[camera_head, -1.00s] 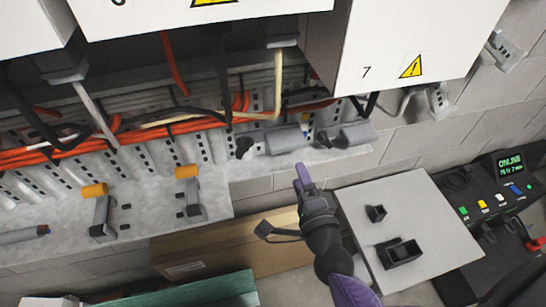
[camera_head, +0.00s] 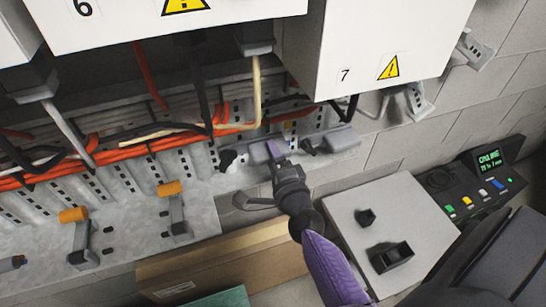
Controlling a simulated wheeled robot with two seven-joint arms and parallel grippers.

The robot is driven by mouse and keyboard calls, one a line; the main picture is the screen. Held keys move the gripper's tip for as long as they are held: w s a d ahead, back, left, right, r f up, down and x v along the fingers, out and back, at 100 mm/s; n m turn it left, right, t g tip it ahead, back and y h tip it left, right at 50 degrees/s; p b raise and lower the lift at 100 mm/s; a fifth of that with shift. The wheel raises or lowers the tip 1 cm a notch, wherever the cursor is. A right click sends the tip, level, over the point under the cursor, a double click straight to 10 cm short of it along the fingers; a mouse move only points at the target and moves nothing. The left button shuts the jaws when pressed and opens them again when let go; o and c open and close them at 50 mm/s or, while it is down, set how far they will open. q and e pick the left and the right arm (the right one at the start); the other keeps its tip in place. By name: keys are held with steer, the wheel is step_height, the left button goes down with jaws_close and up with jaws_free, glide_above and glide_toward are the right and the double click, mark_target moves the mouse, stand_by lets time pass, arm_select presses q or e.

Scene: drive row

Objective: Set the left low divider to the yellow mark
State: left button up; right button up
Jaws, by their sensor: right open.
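A low grey block, which appears to be the left low divider (camera_head: 259,153), sits on the perforated metal tray to the left of a similar grey block (camera_head: 337,141). Small coloured marks (camera_head: 289,130) show on the tray between the blocks, just behind the gripper. They are too small and partly covered to tell the yellow one clearly. My left gripper is not in view.
Orange cables (camera_head: 120,153) run along the tray, and others hang from white cabinets (camera_head: 375,45) above. Two orange-topped levers (camera_head: 173,205) stand left. A grey box with black fittings (camera_head: 350,205) and a black control panel (camera_head: 470,190) are at right. A cardboard box (camera_head: 220,260) lies below.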

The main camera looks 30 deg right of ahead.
jaws_close()
stand_by(0.4)
steer(key=shift+r, duration=0.1)
stand_by(0.9)
